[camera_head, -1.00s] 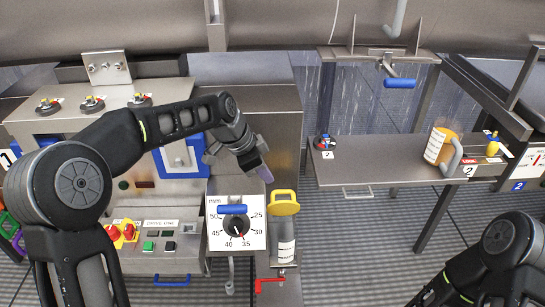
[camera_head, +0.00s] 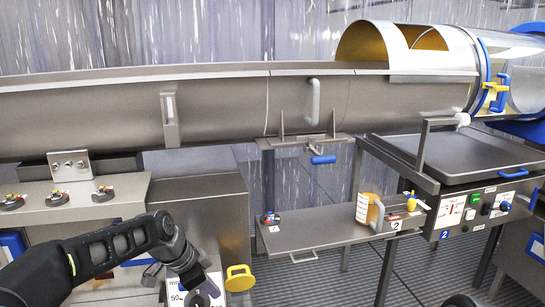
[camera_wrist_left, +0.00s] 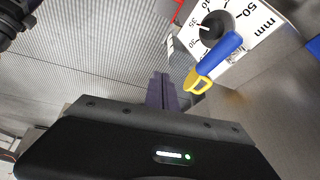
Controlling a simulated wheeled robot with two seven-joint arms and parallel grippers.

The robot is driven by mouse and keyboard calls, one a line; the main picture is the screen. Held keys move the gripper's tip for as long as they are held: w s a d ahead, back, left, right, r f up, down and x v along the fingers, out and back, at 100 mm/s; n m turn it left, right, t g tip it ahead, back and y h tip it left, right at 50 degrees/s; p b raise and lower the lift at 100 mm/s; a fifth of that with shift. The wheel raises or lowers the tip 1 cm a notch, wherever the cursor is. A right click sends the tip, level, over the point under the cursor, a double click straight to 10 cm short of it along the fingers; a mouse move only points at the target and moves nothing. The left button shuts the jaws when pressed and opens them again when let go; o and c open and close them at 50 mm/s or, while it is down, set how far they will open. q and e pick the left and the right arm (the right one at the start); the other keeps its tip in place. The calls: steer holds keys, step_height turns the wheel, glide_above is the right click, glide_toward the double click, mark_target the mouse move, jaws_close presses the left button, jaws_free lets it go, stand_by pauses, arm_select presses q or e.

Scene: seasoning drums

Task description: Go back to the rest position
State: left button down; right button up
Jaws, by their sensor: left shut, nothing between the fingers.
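My left gripper (camera_head: 198,285) is low in the head view, in front of the grey metal cabinet. Its purple fingers also show in the left wrist view (camera_wrist_left: 163,92), closed together with nothing held. The dial plate marked in mm (camera_wrist_left: 238,28) is beside the fingers in the wrist view, with a blue handle (camera_wrist_left: 218,60) across it.
A long steel trough (camera_head: 220,108) runs across to a drum (camera_head: 430,45). A metal shelf (camera_head: 310,232) holds a measuring jug (camera_head: 366,208) and a yellow-topped item. A control panel (camera_head: 490,210) is at right. The striped floor in front is open.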

arm_select(q)
step_height(320, 180, down, 6)
steer(key=w+d+n+t, duration=0.2)
steer(key=n, duration=0.4)
steer(key=s+d+f+n+p, duration=0.1)
steer(key=s+d+f+n, duration=0.15)
steer(key=s+f, duration=0.45)
steer(key=s+d+f+n+p, duration=0.1)
steer(key=s+f+n, duration=0.3)
steer(key=f, duration=0.5)
steer(key=s+d+f+n+g+p, duration=0.1)
steer(key=s+f, duration=0.3)
steer(key=s, duration=0.8)
steer(key=s+d+f+n+g+p, duration=0.1)
steer(key=s+f+g, duration=0.2)
steer(key=s, duration=0.9)
steer(key=shift+f+g, duration=0.3)
steer(key=shift+f, duration=0.5)
arm_select(e)
step_height(320, 180, up, 4)
steer(key=shift+s+r, duration=0.1)
steer(key=shift+r, duration=0.1)
arm_select(q)
steer(key=shift+w, duration=0.1)
